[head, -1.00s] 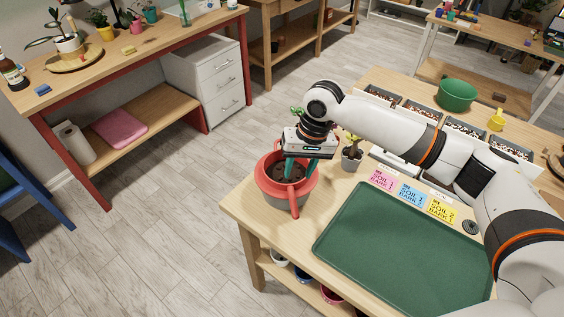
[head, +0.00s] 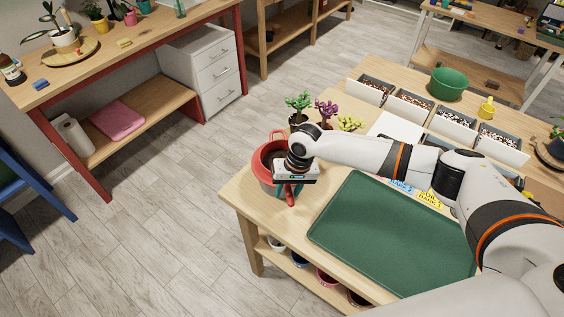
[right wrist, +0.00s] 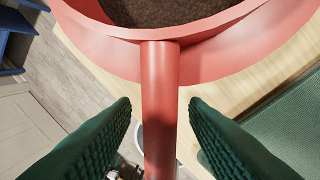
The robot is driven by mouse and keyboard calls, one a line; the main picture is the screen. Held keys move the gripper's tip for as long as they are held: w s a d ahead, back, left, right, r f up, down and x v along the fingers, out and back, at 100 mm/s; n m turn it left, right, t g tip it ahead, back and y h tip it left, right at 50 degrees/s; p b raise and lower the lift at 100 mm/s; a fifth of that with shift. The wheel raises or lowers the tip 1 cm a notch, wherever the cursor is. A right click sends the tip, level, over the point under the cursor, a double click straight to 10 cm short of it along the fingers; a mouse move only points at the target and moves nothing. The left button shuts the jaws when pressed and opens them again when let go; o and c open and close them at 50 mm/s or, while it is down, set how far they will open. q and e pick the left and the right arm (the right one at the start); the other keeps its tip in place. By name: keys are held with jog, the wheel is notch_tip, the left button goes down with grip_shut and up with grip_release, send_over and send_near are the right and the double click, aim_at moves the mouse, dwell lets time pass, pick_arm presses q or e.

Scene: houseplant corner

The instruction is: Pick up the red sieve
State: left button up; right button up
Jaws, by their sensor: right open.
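The red sieve (head: 262,163) rests on top of a grey pot (head: 267,186) at the near left corner of the wooden table. Dark soil shows inside its rim in the right wrist view (right wrist: 215,32). Its red handle (right wrist: 160,110) points toward me and out past the rim. My right gripper (head: 289,195) is at the handle, pointing down. In the right wrist view the two green fingers (right wrist: 160,103) are open, one on each side of the handle, with a gap on both sides. My arm hides part of the sieve in the head view. My left gripper is not in view.
A green mat (head: 390,235) covers the near middle of the table (head: 240,199). Small plants (head: 327,110) stand just behind the sieve. Bins of soil and bark (head: 410,103) and a green bowl (head: 447,84) stand farther back.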

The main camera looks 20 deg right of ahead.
jog(key=shift+c, duration=1)
grip_shut()
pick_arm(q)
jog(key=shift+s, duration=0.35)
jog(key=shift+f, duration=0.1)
pick_arm(e)
jog(key=shift+r, duration=0.15)
